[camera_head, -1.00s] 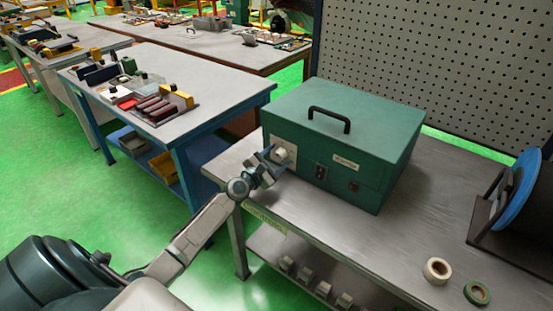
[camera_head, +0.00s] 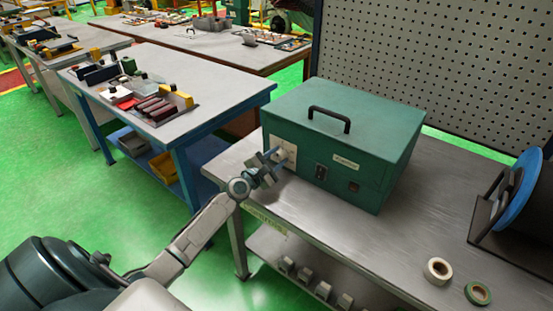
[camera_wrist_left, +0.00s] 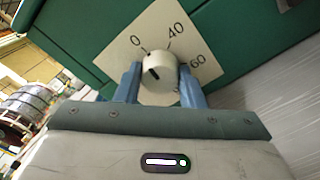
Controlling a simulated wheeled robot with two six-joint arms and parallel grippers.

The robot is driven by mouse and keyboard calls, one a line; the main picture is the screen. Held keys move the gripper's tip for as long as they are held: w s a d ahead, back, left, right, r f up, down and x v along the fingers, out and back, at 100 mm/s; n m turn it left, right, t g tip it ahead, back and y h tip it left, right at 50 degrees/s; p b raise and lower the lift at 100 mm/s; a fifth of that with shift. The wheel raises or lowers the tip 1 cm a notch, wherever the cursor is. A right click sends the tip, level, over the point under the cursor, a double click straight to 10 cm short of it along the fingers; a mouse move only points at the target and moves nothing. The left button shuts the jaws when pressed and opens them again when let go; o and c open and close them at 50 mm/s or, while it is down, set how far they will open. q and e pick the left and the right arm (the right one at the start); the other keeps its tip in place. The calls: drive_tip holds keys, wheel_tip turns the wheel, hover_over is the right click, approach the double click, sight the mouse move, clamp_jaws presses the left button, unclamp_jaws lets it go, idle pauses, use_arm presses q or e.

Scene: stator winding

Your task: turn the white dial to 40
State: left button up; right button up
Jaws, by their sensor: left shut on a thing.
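The white dial (camera_wrist_left: 158,72) sits on a pale square plate (camera_wrist_left: 140,38) on the front of the green box (camera_head: 345,125). The plate carries the figures 0, 40 and 60. A dark line on the dial's face slants; I cannot tell which end is the pointer. My left gripper (camera_head: 276,158) is at the dial, and in the left wrist view its two blue fingers (camera_wrist_left: 159,84) stand on either side of the dial, shut on it. In the head view the fingers partly hide the dial. My right gripper is not in view.
The green box stands on a grey metal bench (camera_head: 330,225). Two tape rolls (camera_head: 438,270) and a blue-rimmed reel (camera_head: 508,205) are at the right of the bench. A blue-legged table (camera_head: 215,85) with parts stands left. The bench in front of the box is clear.

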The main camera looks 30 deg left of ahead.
use_arm(q)
drive_tip(key=m+b, duration=0.2)
drive_tip(key=m, duration=0.4)
drive_tip(key=shift+f+m, duration=0.1)
drive_tip(key=shift+m, duration=0.3)
drive_tip(key=shift+m+b, duration=0.45)
drive_tip(key=shift+m, duration=1.55)
drive_tip(key=o, duration=1)
drive_tip(key=shift+s, duration=0.1)
drive_tip(key=s+p, duration=0.1)
drive_tip(key=s, duration=0.2)
drive_tip(key=s+p, duration=0.1)
drive_tip(key=s, duration=0.2)
drive_tip(key=s+p, duration=0.2)
drive_tip(key=s, duration=0.1)
drive_tip(key=shift+s+a, duration=0.25)
drive_tip(key=shift+a, duration=0.1)
drive_tip(key=shift+s, duration=0.55)
